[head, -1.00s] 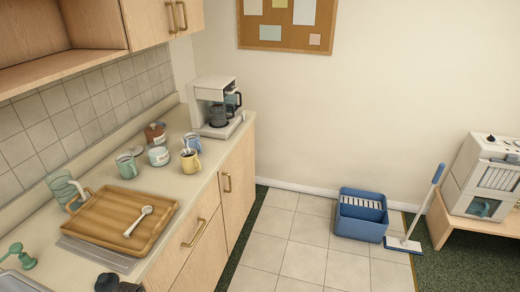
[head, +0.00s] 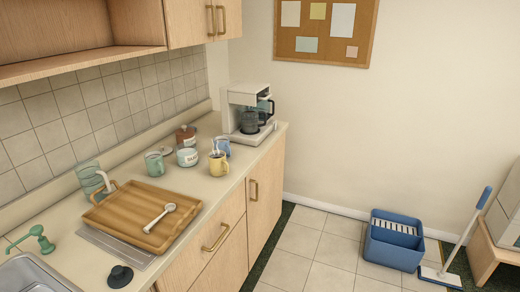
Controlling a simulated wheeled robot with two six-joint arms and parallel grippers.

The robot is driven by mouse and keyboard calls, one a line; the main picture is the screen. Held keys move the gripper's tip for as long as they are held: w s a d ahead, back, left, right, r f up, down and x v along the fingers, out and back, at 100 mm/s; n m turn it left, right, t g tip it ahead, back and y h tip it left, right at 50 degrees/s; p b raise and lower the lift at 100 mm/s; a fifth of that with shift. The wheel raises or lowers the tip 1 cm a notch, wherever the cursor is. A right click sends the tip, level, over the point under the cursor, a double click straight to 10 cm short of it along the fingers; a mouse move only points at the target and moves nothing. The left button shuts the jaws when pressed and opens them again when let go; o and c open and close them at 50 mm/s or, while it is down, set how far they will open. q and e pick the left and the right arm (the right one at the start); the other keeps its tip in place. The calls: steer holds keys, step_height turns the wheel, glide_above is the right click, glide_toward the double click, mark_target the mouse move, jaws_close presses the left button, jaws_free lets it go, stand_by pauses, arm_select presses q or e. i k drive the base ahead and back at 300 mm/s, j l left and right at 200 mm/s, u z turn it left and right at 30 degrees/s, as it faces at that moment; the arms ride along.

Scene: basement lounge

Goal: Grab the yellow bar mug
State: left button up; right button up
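The yellow mug (head: 218,165) stands upright on the counter near its front edge, in the middle of the head view. A blue mug (head: 222,147) stands right behind it and is partly hidden. Neither of my grippers shows in the head view.
A wooden tray (head: 125,224) with a white spoon (head: 160,217) lies nearer on the counter. A coffee maker (head: 250,110) stands behind the mugs. A blue mop bucket (head: 393,240) and a mop (head: 455,250) stand on the floor at right. Floor tiles (head: 305,250) before the cabinets are clear.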

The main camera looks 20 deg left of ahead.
mark_target(219, 167)
steer(key=i, duration=1.85)
steer(key=i+l+u, duration=0.1)
steer(key=i+u, duration=0.3)
steer(key=i+l+u, duration=0.3)
steer(key=i+u, duration=0.15)
steer(key=i+l+u, duration=0.4)
